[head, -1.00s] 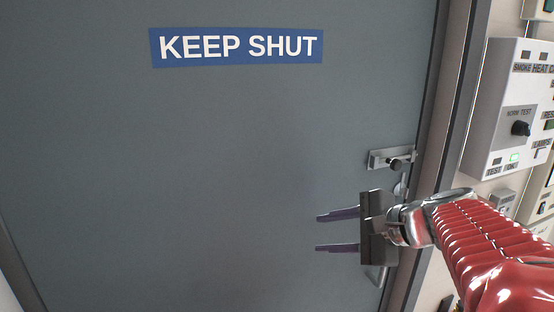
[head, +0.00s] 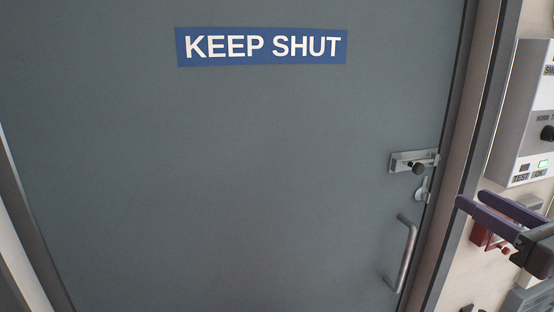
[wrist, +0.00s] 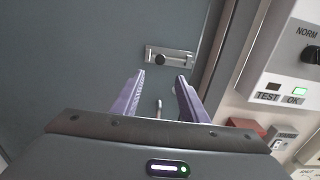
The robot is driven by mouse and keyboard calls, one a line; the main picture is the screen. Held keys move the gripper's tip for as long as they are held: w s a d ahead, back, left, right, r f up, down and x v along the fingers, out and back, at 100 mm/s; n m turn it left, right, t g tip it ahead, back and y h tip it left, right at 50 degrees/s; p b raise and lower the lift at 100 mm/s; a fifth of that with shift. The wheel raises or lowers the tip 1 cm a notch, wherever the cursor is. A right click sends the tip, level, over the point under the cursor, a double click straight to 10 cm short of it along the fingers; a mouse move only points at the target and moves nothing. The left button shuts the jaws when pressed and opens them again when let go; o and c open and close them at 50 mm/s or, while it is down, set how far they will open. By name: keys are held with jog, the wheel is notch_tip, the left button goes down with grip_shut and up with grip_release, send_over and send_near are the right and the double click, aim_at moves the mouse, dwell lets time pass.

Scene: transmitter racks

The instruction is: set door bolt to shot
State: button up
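The door bolt (head: 414,161) is a small silver slide bolt with a dark round knob, mounted near the right edge of a grey door (head: 230,180). The bolt also shows in the wrist view (wrist: 169,57), ahead of and above the fingertips, with its knob toward the middle of its plate. My gripper (head: 482,202) is at the right in the head view, with purple fingers apart and nothing between them. In the wrist view the open fingers (wrist: 160,82) point toward the door, apart from the bolt.
Below the bolt are a small silver latch piece (head: 422,189) and a vertical pull handle (head: 404,254). A blue KEEP SHUT sign (head: 262,46) is on the door. A control panel (head: 528,120) and a red box (head: 481,235) are on the wall at right.

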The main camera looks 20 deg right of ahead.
aim_at(421, 169)
dwell(0.4)
jog(key=shift+w+a, duration=0.15)
jog(key=shift+w, duration=6.75)
grip_shut()
